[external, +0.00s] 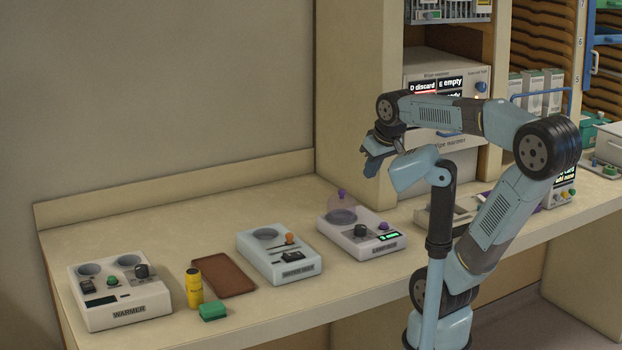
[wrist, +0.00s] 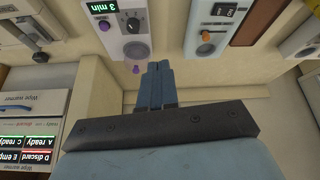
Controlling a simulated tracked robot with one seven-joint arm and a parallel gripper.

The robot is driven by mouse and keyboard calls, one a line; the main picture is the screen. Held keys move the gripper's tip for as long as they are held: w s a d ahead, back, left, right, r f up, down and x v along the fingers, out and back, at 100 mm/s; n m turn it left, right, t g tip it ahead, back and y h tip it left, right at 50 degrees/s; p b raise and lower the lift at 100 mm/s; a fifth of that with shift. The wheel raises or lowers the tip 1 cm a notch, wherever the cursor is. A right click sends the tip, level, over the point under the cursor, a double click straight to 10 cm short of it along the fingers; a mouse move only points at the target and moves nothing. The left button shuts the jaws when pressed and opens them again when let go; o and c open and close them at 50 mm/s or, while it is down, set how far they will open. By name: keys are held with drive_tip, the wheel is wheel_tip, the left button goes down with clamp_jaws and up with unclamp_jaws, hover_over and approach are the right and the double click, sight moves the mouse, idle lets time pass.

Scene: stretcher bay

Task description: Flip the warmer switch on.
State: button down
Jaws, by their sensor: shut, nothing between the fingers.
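The warmer (external: 120,312) is a white box labelled WARMER at the left end of the bench in the external view. Its top has two round wells, a black switch (external: 87,286), a green button (external: 112,281) and a black knob (external: 141,271). A small dark display shows no lit text. I cannot tell the switch's position at this size. My gripper (external: 372,165) is high above the bench, well right of the warmer and apart from everything. In the wrist view its blue fingers (wrist: 158,72) are together and empty.
A yellow bottle (external: 194,288), green sponge (external: 213,311) and brown mat (external: 223,274) lie right of the warmer. Two more devices follow: one with an orange knob (external: 290,239), one with a lit green display (external: 389,236). Shelves with a wipe warmer (external: 448,74) stand behind my arm.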

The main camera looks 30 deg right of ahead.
drive_tip(key=w+a+r+n+g+y, duration=0.1)
drive_tip(key=w+a+r+n, duration=0.5)
drive_tip(key=w+a, duration=0.8)
drive_tip(key=w+a+r+n+g+y, duration=0.1)
drive_tip(key=w+a, duration=0.2)
drive_tip(key=a, duration=0.6)
drive_tip(key=w+a+r+n, duration=0.15)
drive_tip(key=w+a, duration=0.25)
drive_tip(key=a, duration=0.5)
drive_tip(key=n+g+y, duration=0.1)
drive_tip(key=n+g, duration=0.3)
drive_tip(key=n, duration=0.4)
hover_over(87, 286)
drive_tip(key=w+d, duration=0.1)
drive_tip(key=d, duration=0.3)
wheel_tip(87, 286, down, 14)
drive_tip(key=shift+w, duration=0.1)
drive_tip(key=shift+f, duration=0.1)
drive_tip(key=x, duration=1.2)
drive_tip(key=shift+d+f, duration=0.3)
drive_tip(key=shift+f, duration=0.1)
drive_tip(key=shift+s+f, duration=0.3)
drive_tip(key=shift+f, duration=0.25)
